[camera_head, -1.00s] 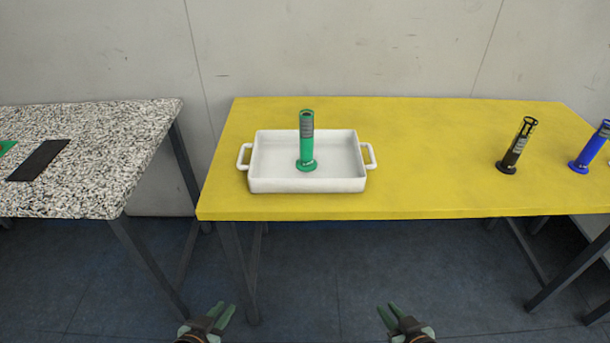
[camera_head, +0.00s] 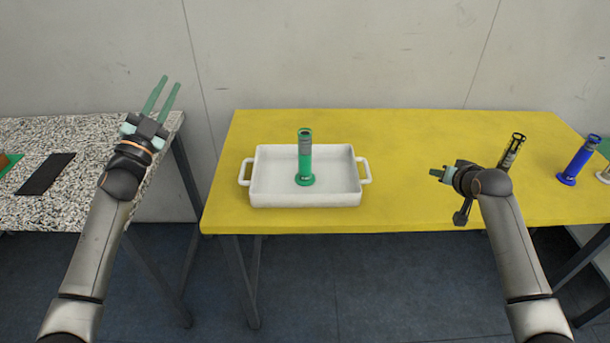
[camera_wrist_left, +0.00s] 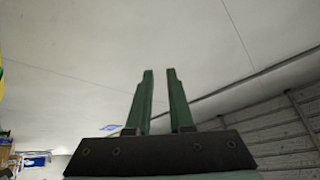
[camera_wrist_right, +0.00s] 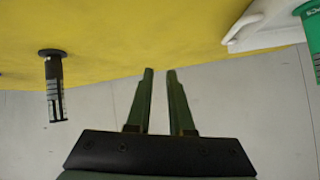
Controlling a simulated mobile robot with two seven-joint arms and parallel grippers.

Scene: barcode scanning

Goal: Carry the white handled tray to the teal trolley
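The white handled tray (camera_head: 335,200) sits on the yellow table with a handle at each side. A green cylinder (camera_head: 305,160) stands upright in it. My left gripper (camera_head: 168,82) is raised left of the tray, fingers apart and empty; its fingers also show in the left wrist view (camera_wrist_left: 160,75). My right gripper (camera_head: 436,173) is right of the tray's right handle, apart from it, with a gap between its fingers and nothing held. In the right wrist view its fingers (camera_wrist_right: 158,75) are empty, and part of the tray (camera_wrist_right: 265,30) shows at top right. No teal trolley is in view.
The yellow table (camera_head: 400,135) carries a black cylinder (camera_head: 517,143) and a blue cylinder (camera_head: 580,158) at right. A speckled table (camera_head: 75,190) with a dark flat piece (camera_head: 46,173) stands at left. A gap separates the tables.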

